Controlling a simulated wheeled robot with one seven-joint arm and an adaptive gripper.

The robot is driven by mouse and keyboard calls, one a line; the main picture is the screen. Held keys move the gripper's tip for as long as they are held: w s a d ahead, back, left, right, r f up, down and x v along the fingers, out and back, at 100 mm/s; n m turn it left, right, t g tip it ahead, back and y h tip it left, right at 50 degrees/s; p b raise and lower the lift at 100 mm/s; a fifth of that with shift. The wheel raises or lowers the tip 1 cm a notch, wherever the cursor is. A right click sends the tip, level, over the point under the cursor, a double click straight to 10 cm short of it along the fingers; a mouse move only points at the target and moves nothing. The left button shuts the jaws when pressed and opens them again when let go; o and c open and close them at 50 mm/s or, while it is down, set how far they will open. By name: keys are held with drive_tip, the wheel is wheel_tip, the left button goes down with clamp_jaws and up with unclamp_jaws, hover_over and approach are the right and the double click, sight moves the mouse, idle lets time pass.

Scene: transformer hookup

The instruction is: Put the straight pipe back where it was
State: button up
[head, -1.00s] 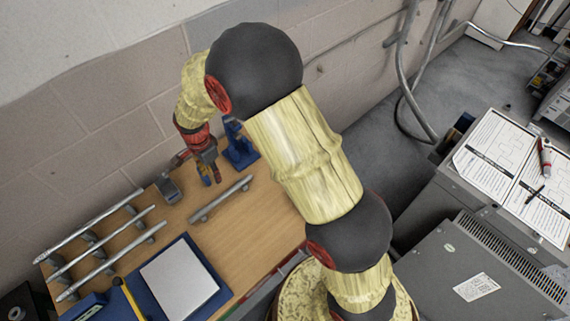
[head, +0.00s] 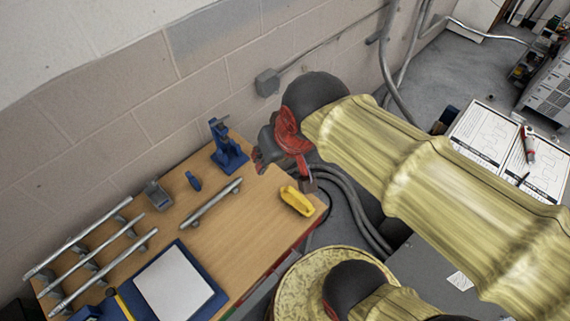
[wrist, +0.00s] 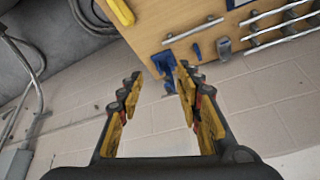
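A single straight grey pipe (head: 211,203) lies on low supports in the middle of the wooden table; it also shows in the wrist view (wrist: 193,30). Several more pipes lie parallel on a rack at the table's left, one of them the middle pipe (head: 103,250); they show at the upper right of the wrist view (wrist: 282,17). I cannot tell from the frames which pipe was moved. My gripper (wrist: 158,84) is open, with nothing between its fingers. In the head view it is partly hidden by my wrist, above the table's right end and apart from the pipes.
A blue stand (head: 228,150), a small blue piece (head: 194,181) and a grey box (head: 157,195) stand along the back. A yellow object (head: 297,201) lies at the right end. A blue-framed tray (head: 222,294) is at the front. The wall (head: 110,110) is close behind.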

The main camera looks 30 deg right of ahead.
drive_tip(key=s, duration=0.1)
drive_tip(key=s+d+n, duration=0.1)
drive_tip(key=s, duration=0.1)
drive_tip(key=shift+s+r, duration=0.1)
drive_tip(key=shift+s, duration=0.05)
wheel_tip(320, 180, down, 16)
drive_tip(key=b, duration=1.6)
